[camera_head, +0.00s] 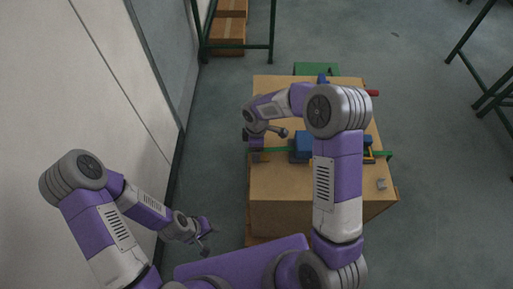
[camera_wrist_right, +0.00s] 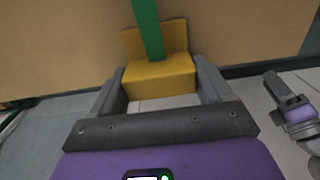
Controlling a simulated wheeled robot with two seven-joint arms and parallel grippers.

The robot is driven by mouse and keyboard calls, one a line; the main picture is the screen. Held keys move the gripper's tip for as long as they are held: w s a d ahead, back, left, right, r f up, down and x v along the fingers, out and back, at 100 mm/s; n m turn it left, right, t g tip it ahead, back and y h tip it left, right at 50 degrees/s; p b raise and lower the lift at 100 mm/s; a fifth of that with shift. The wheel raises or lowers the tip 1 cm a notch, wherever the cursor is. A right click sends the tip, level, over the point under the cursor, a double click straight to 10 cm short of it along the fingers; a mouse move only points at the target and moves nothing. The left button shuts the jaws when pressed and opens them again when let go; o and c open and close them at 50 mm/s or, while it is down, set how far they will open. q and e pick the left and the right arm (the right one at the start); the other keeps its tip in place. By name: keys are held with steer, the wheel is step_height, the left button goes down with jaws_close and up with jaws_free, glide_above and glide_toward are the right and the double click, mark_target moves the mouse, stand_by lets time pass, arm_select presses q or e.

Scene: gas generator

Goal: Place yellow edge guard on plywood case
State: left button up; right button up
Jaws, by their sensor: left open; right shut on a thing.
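The plywood case (camera_head: 285,185) stands in the middle of the head view, with a green strap (camera_head: 382,154) across its top. My right arm reaches over the case to its left edge, where my right gripper (camera_head: 257,146) is. In the right wrist view the gripper's two fingers are shut on the yellow edge guard (camera_wrist_right: 160,78), an L-shaped piece. The guard is close to the plywood (camera_wrist_right: 230,40); whether it touches is unclear. The green strap (camera_wrist_right: 148,25) runs down to the guard. My left gripper (camera_head: 206,240) is open and empty, left of the case.
A blue object (camera_head: 303,147) sits on the case, partly hidden by my right arm. A white wall (camera_head: 90,60) stands at left. Cartons (camera_head: 227,37) on a green rack stand behind.

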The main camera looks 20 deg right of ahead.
steer(key=shift+r, duration=0.1)
steer(key=shift+f, duration=0.2)
steer(key=o, duration=1.1)
steer(key=shift+c, duration=0.2)
steer(key=shift+r, duration=0.15)
step_height(320, 180, up, 12)
steer(key=p, duration=0.3)
